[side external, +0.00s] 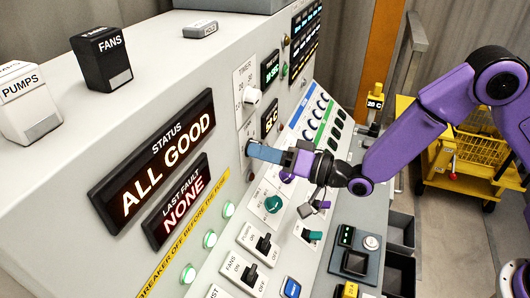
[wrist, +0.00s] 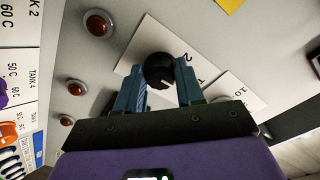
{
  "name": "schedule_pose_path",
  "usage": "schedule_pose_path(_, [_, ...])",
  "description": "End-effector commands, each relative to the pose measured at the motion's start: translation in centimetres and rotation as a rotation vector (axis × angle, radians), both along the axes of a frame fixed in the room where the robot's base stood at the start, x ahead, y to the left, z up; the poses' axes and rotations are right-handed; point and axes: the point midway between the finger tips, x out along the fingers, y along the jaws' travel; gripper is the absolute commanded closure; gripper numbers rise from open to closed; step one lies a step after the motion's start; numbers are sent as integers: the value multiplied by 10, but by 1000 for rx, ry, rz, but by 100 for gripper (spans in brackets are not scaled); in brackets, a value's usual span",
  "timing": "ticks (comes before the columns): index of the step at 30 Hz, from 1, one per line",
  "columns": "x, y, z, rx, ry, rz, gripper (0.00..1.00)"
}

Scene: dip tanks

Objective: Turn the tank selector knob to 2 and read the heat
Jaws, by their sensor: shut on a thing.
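In the wrist view a round black knob (wrist: 158,70) sits on a white label plate (wrist: 152,42), with a "2" printed beside it. The plate's other markings are mostly hidden. My gripper (wrist: 161,76) has one blue finger on each side of the knob and is shut on it. In the side external view my gripper (side external: 262,152) reaches the sloped panel front and hides most of the knob. A small dark display (side external: 269,121) with yellow characters is just above my gripper; it is partly hidden, and I cannot read it fully.
A timer dial (side external: 252,96) sits above my gripper. The status display (side external: 155,160) reads "ALL GOOD" and the last fault display (side external: 180,200) reads "NONE". A green knob (side external: 273,204) and rocker switches (side external: 264,243) are below. Red lamps (wrist: 98,23) line the panel near the knob.

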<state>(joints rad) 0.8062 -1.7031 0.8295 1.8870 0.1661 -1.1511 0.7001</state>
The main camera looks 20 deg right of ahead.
Motion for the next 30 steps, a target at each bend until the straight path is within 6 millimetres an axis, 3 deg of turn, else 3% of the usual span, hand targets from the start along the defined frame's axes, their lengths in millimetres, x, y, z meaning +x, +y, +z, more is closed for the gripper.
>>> schedule_pose_path(8, [0, 0, 0, -92, -92, 2, 93])
schedule_pose_path(30, [2, -2, -2, -559, -560, 1, 93])
